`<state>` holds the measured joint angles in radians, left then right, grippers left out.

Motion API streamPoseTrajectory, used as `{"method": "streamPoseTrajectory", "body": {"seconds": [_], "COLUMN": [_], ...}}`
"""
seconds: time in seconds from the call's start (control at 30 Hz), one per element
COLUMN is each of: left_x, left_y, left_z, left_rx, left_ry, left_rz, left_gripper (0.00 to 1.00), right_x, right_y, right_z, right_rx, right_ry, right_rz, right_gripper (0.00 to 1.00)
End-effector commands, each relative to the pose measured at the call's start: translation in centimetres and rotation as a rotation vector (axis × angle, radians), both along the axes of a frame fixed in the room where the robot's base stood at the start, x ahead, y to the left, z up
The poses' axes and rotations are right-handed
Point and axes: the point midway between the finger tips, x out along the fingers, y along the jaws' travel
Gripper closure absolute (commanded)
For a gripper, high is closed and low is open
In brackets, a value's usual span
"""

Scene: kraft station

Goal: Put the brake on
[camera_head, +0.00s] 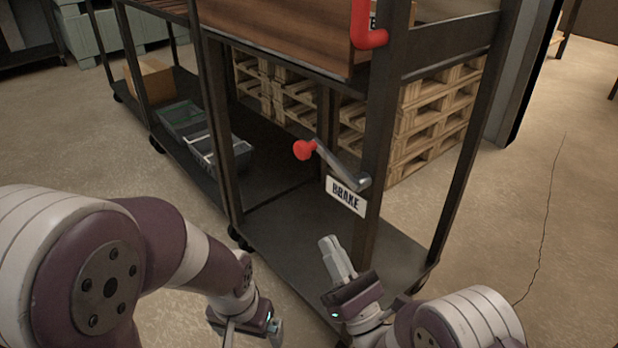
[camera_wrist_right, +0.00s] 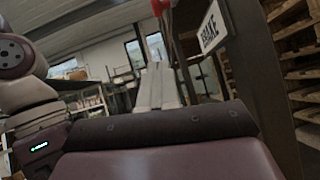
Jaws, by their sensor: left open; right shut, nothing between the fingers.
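The brake lever (camera_head: 341,164) is a metal arm with a red knob (camera_head: 304,149) at its left end, pivoting on the dark post of the cart. It slants up to the left, above a white BRAKE sign (camera_head: 346,195). The sign also shows in the right wrist view (camera_wrist_right: 212,27), with a red part (camera_wrist_right: 160,6) at the top edge. My right gripper (camera_head: 328,243) is shut and empty, pointing up, below and apart from the lever and sign. My left gripper (camera_head: 252,332) is open and low at the bottom, partly cut off by the frame edge.
The cart's lower shelf (camera_head: 290,235) lies behind my grippers. Grey bins (camera_head: 216,150) and a cardboard box (camera_head: 150,77) stand on shelves to the left. Wooden pallets (camera_head: 432,115) are stacked behind. A red bent handle (camera_head: 367,28) is higher on the post. Open floor lies right.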

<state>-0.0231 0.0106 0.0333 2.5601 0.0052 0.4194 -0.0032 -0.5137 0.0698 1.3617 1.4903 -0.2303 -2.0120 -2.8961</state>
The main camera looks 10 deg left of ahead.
Motion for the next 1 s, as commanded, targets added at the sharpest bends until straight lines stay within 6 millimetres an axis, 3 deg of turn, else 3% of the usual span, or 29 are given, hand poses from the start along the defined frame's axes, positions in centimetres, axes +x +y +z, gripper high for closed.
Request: {"method": "streamPoseTrajectory", "body": {"seconds": [0.17,0.53,0.67,1.0], "left_x": [0.0,0.0,0.0,0.0], "left_y": [0.0,0.0,0.0,0.0], "left_z": [0.4,4.3,4.1,2.8], "left_rx": [0.000,0.000,0.000,0.000], "left_ry": [0.000,0.000,0.000,0.000], "left_rz": [0.000,0.000,0.000,0.000], "left_gripper": [0.00,0.00,0.00,0.00], "right_x": [0.4,4.4,5.9,6.4], "right_y": [0.4,4.4,5.8,5.6], "right_z": [0.5,5.2,6.4,9.8], "right_rx": [0.000,-0.002,0.000,0.002], "right_ry": [0.002,0.007,0.003,0.003], "right_rz": [0.002,0.003,0.001,0.000], "right_gripper": [1.00,1.00,1.00,1.00]}}
